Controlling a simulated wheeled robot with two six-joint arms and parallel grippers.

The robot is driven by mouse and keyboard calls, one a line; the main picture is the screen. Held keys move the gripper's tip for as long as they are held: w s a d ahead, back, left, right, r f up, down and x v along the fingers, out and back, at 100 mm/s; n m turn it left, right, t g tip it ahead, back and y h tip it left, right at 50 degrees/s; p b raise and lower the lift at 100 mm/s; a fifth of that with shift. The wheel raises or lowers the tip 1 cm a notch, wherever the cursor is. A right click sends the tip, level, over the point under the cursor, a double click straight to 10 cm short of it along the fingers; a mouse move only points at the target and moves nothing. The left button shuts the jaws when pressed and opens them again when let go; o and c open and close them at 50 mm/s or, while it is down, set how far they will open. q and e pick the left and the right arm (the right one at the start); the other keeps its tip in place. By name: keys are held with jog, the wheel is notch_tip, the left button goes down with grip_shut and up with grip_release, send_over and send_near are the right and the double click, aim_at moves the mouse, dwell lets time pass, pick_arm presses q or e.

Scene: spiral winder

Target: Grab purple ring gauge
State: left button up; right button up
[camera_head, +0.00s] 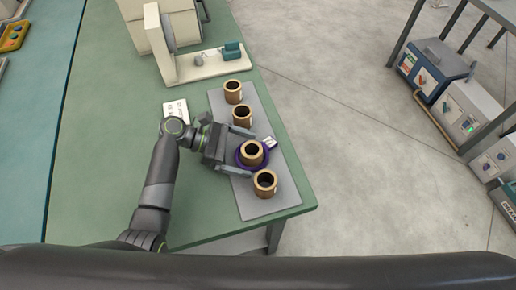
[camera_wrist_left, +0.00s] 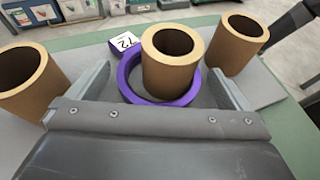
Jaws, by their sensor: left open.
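The purple ring gauge (camera_head: 240,158) lies on the grey mat around a brown cardboard tube (camera_head: 252,152), with a white tag marked 72 (camera_wrist_left: 124,41) on its far side. In the left wrist view the purple ring (camera_wrist_left: 133,88) circles the base of the tube (camera_wrist_left: 171,66), with a gap visible at the front. My left gripper (camera_head: 245,150) is open, its two fingers on either side of the ring and tube. In the wrist view the left gripper's fingers (camera_wrist_left: 158,88) flank the ring; I cannot tell whether they touch it. My right gripper is not in view.
More tubes stand on the mat (camera_head: 280,205): one near tube (camera_head: 265,184) and two farther ones (camera_head: 242,116), (camera_head: 233,92). A cream winder machine (camera_head: 175,60) stands at the back of the green table (camera_head: 110,120). A white card (camera_head: 176,108) lies left of the mat.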

pick_arm(q)
jog(key=shift+x, duration=0.95)
jog(key=shift+c, duration=0.3)
jog(key=c, duration=1)
jog(key=shift+o, duration=0.2)
jog(key=shift+r, duration=0.15)
